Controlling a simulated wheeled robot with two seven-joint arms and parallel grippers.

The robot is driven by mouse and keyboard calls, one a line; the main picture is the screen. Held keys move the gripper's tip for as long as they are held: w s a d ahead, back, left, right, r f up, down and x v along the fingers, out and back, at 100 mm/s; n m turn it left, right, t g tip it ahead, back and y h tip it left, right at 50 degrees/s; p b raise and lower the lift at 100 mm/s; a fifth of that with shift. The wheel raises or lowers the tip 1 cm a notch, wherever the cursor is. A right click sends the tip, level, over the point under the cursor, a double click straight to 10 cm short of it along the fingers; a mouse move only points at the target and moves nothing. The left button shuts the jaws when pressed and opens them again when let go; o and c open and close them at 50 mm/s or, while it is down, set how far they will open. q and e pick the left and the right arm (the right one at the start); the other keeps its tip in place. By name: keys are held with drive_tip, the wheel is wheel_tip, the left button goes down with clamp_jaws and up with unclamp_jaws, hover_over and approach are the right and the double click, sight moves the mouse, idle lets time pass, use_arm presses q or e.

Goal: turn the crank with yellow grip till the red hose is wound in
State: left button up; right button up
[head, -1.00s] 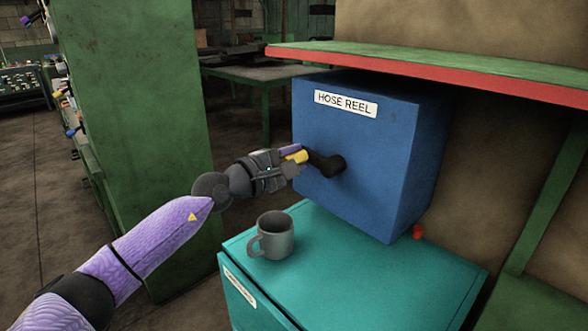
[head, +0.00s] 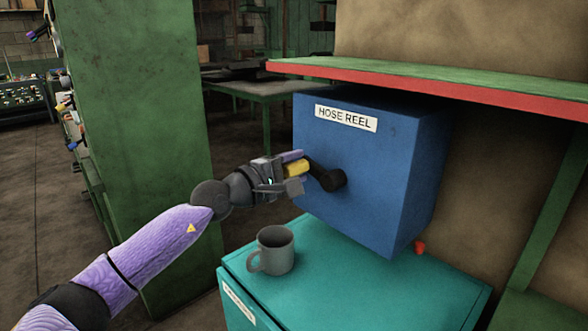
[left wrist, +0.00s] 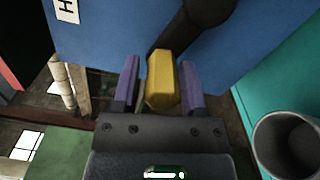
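The blue hose reel box (head: 375,165) has a white "HOSE REEL" label and a black crank (head: 328,178) on its front. The crank's yellow grip (head: 297,169) points to the left of the hub; it also shows in the left wrist view (left wrist: 161,80). My left gripper (head: 293,172) is open around the grip, with one purple finger on each side. The left wrist view shows a gap between the grip and each finger (left wrist: 159,85). A small red piece (head: 420,247), perhaps the hose end, shows under the box's right side. My right gripper is not in view.
A grey mug (head: 272,250) stands on the teal cabinet (head: 345,285) below my left gripper. A green shelf with a red edge (head: 430,85) runs above the box. A green panel (head: 130,130) stands at the left.

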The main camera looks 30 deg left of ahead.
use_arm(q)
drive_tip(key=shift+o, duration=1)
drive_tip(key=v, duration=1)
drive_tip(key=shift+p, duration=0.3)
